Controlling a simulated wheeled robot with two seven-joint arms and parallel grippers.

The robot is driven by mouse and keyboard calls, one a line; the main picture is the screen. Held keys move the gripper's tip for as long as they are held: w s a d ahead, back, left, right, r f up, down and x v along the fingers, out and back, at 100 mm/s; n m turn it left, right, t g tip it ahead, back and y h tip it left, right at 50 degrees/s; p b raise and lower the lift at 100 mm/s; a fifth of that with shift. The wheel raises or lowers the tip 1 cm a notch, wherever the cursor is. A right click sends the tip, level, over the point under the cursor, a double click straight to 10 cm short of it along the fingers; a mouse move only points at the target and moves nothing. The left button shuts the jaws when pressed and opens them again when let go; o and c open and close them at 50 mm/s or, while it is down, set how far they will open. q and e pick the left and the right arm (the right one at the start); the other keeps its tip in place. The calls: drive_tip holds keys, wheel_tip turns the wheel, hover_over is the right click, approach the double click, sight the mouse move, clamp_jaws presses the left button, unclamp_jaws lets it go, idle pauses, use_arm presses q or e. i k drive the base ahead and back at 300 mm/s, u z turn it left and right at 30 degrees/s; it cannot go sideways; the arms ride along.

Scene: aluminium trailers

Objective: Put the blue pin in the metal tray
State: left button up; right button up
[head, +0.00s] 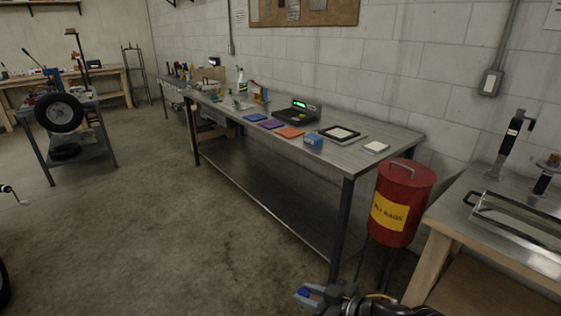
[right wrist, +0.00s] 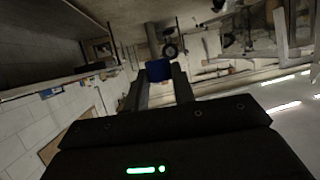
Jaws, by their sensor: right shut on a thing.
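My right gripper (head: 308,294) is low at the bottom of the head view, in front of the steel table and over the floor. It is shut on the blue pin (head: 304,292). In the right wrist view the blue pin (right wrist: 158,70) sits between the fingertips; its far part is hard to make out. A shiny metal tray (head: 520,224) with a raised rim lies on the wooden-legged bench at the right, cut off by the picture edge. The gripper is to the left of this tray and lower than it. My left gripper is not in view.
A red rag bin (head: 404,195) stands between the gripper and the right bench (head: 446,214). Black upright tools stand behind the tray. The floor at left is open.

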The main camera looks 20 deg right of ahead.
sight(528, 244)
drive_tip(key=z, duration=0.3)
drive_tip(key=i, duration=1.15)
drive_tip(key=z, duration=1.55)
drive_tip(key=i, duration=0.75)
drive_tip(key=z, duration=0.85)
